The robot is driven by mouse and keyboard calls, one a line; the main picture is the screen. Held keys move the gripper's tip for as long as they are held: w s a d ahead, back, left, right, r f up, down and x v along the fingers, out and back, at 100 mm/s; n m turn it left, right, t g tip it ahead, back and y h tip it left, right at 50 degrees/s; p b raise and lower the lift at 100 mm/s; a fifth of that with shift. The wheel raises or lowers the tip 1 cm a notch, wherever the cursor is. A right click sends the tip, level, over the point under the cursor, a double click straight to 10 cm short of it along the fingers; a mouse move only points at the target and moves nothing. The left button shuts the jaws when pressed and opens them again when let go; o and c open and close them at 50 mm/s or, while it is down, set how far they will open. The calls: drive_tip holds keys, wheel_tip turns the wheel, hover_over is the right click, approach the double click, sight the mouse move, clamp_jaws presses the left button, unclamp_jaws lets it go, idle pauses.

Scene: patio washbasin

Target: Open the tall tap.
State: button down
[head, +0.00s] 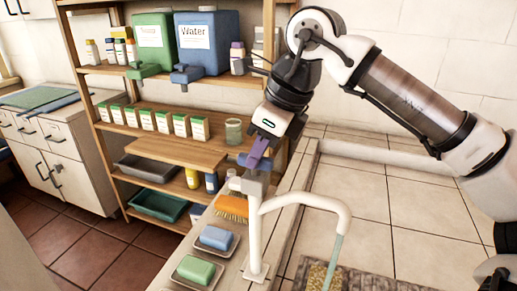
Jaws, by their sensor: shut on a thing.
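The tall tap (254,228) is a white upright pipe on a small base plate, with a curved spout (305,199) reaching right. A blue handle (243,161) sits at the top of its grey head. My gripper (257,158) comes down from above with its purple fingers shut on this handle. The fingers partly hide the handle. A pale blue-green stream, which looks like water (334,258), runs down from the spout's end.
An orange brush (232,208), a blue soap bar (216,237) and a green soap bar (195,269) lie left of the tap. Behind stands a wooden shelf (178,150) with Soap (153,44) and Water (208,45) dispensers.

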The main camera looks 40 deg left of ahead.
drive_tip(key=c, duration=1.4)
unclamp_jaws()
drive_tip(key=shift+r, duration=0.1)
drive_tip(key=v, duration=1.3)
drive_tip(key=shift+d+r+b, duration=0.1)
drive_tip(key=shift+r+b, duration=0.25)
drive_tip(key=shift+b, duration=0.05)
